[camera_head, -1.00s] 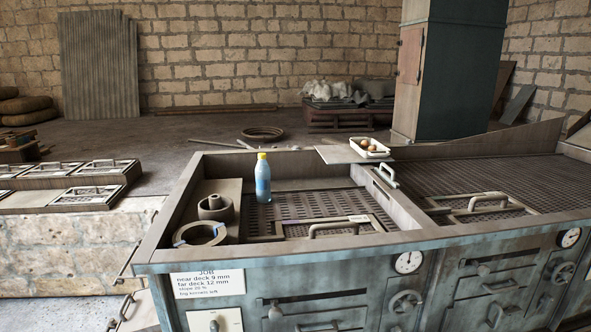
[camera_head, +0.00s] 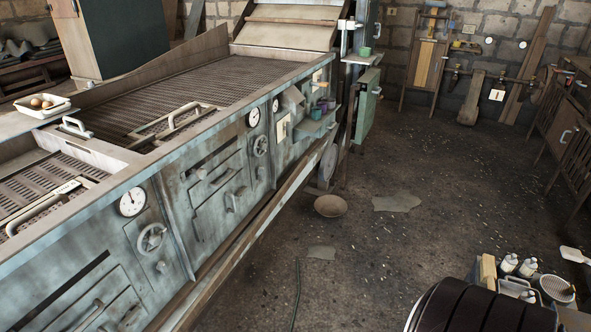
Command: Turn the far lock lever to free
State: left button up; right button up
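Neither of my grippers is in view. The long blue-grey machine runs from the lower left to the upper middle. Its front carries a near handwheel (camera_head: 150,238) and a far handwheel (camera_head: 260,146), with a near dial gauge (camera_head: 132,202) and a far dial gauge (camera_head: 254,117) above them. A small pale plate (camera_head: 283,128) with a dark mark sits farther along the front. I cannot make out which fitting is the far lock lever, or its setting.
A shallow bowl (camera_head: 330,206) lies on the floor beside the machine. Green cups (camera_head: 322,105) stand on a small shelf at its far end. A tray of eggs (camera_head: 42,104) sits at the left. White bottles (camera_head: 518,265) stand at the lower right. The middle floor is mostly clear.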

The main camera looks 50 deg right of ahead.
aim_at(260, 172)
jog(key=z, duration=1.25)
jog(key=i+z, duration=0.25)
jog(key=i, duration=0.35)
jog(key=i+z, duration=0.25)
jog(key=i, duration=0.4)
jog(key=i+j+z, duration=0.25)
jog(key=i, duration=0.35)
jog(key=i+l+z, duration=0.1)
jog(key=i+z, duration=0.25)
jog(key=i, duration=0.25)
jog(key=i+z, duration=0.35)
jog(key=i, duration=0.2)
jog(key=i+j+z, duration=0.35)
jog(key=i, duration=0.2)
jog(key=i+l+u, duration=0.15)
jog(key=i+u, duration=0.35)
jog(key=i+l+u, duration=0.25)
jog(key=u, duration=0.25)
